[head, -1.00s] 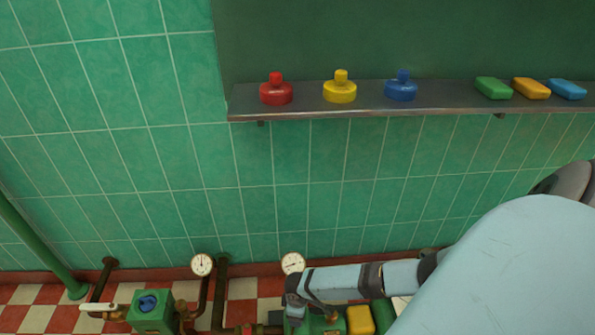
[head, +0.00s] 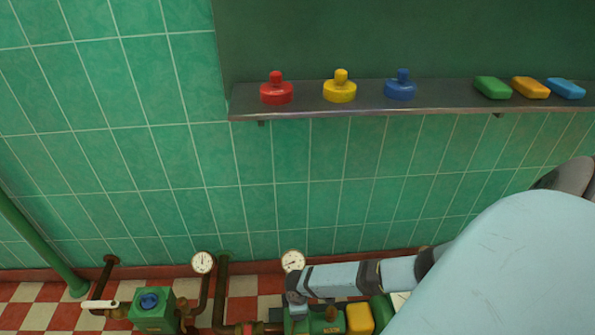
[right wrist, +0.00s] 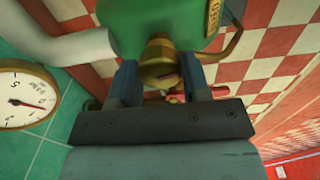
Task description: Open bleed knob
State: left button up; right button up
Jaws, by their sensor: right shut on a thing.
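A brass knob (right wrist: 158,62) sticks out of a green body (right wrist: 165,22) in the right wrist view. My right gripper (right wrist: 160,82) has one dark finger on each side of the knob and is shut on it. In the head view my right arm comes in from the right, and its wrist (head: 296,284) is low over the green pump unit (head: 320,325). The fingers are hidden there. My left gripper is not in view.
A white gauge (right wrist: 22,100) is close on the left in the right wrist view. In the head view a green box with a blue knob (head: 150,301) stands at lower left, among pipes. A shelf (head: 440,106) with coloured pieces runs above.

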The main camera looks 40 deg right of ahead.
jog(key=shift+n, duration=3.7)
jog(key=n, duration=0.2)
jog(key=shift+n, duration=0.3)
jog(key=n+b, duration=0.1)
jog(key=n, duration=0.2)
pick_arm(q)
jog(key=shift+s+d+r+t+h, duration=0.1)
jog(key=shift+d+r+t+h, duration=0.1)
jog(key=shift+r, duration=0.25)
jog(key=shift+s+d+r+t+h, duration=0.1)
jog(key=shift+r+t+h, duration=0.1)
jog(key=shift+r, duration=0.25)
pick_arm(e)
jog(key=shift+n, duration=1.1)
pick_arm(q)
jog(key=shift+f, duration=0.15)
